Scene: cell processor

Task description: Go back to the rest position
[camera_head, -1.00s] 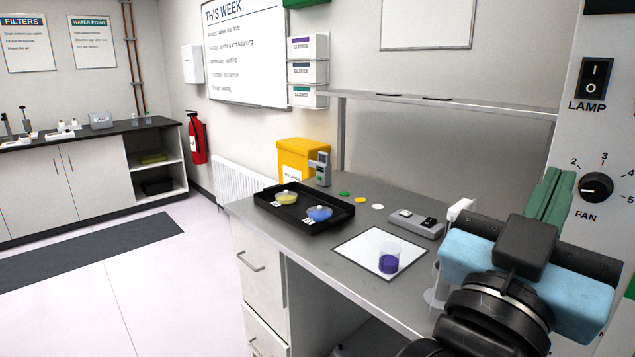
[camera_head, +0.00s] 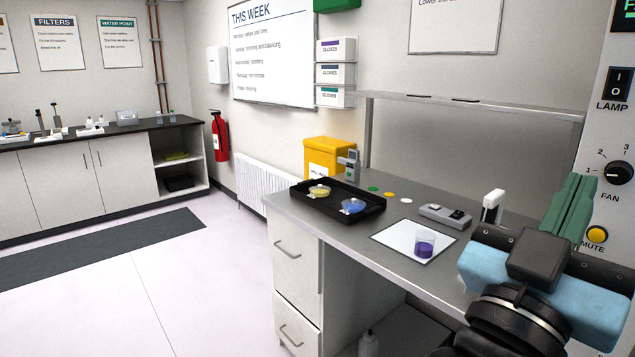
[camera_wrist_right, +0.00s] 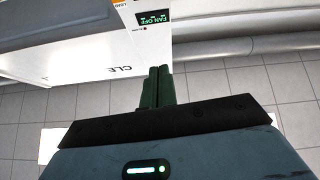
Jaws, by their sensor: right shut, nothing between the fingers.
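My right gripper (camera_head: 570,210) is at the right of the head view. Its green fingers are together, with nothing between them, and they point up and away in front of the control panel. It also shows in the right wrist view (camera_wrist_right: 157,84), fingers closed, with a white cabinet carrying a "FAN OFF" display (camera_wrist_right: 154,17) beyond. The fingers look apart from the panel and from the bench. My left gripper is not in view.
The grey bench (camera_head: 345,236) holds a black tray (camera_head: 333,211) with two dishes, a cup of purple liquid (camera_head: 425,244) on a white mat (camera_head: 393,237), and a small grey device (camera_head: 445,216). The control panel (camera_head: 612,150) stands close at right. Open floor (camera_head: 150,290) lies at left.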

